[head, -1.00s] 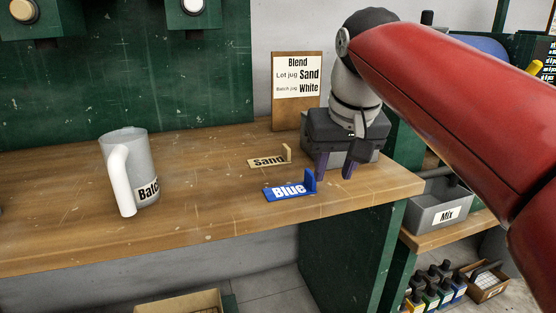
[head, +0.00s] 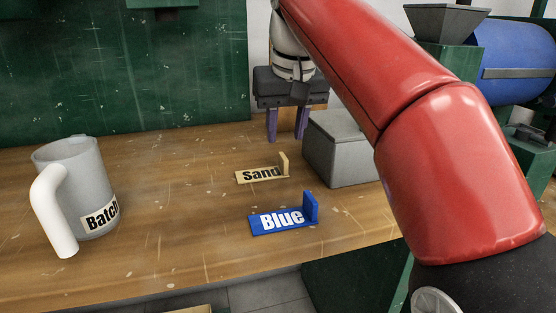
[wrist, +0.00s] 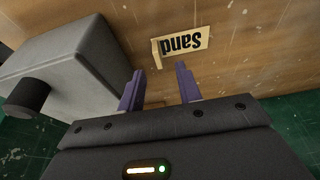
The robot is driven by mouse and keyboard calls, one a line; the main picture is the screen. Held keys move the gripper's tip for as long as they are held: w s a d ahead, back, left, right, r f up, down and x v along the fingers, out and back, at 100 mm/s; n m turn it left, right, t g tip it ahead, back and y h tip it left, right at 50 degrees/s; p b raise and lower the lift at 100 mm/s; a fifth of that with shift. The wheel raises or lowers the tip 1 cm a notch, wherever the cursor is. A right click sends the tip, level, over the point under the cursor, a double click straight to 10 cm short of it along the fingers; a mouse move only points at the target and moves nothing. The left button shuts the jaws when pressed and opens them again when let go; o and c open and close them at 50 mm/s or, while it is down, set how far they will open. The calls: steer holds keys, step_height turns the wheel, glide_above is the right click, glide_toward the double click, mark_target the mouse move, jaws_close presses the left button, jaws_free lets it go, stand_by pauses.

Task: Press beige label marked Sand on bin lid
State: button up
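The beige label marked Sand (head: 260,175) lies flat on the wooden bench, with a small upright tab at its right end. In the wrist view the Sand label (wrist: 183,44) lies a little beyond my fingertips, upside down in the picture. My gripper (head: 288,140) is open and empty, its two purple fingers apart, pointing down behind the label. It also shows in the wrist view (wrist: 162,68). The grey bin (head: 352,160) stands right of the label, partly behind my red arm. Its lid with a dark knob (wrist: 28,94) shows in the wrist view.
A blue label marked Blue (head: 282,219) with an upright tab lies in front of the Sand label. A grey jug marked Batch (head: 82,180) stands at the left. The bench (head: 170,235) between jug and labels is clear. A green board stands behind.

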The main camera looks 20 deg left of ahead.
mark_target(284, 157)
steer(key=b+x, duration=0.1)
steer(key=x, duration=0.1)
steer(key=b+x, duration=0.1)
steer(key=x, duration=0.2)
steer(key=b+x, duration=0.1)
steer(key=x, duration=0.2)
steer(key=shift+w, duration=0.35)
steer(key=shift+r, duration=0.1)
jaws_close()
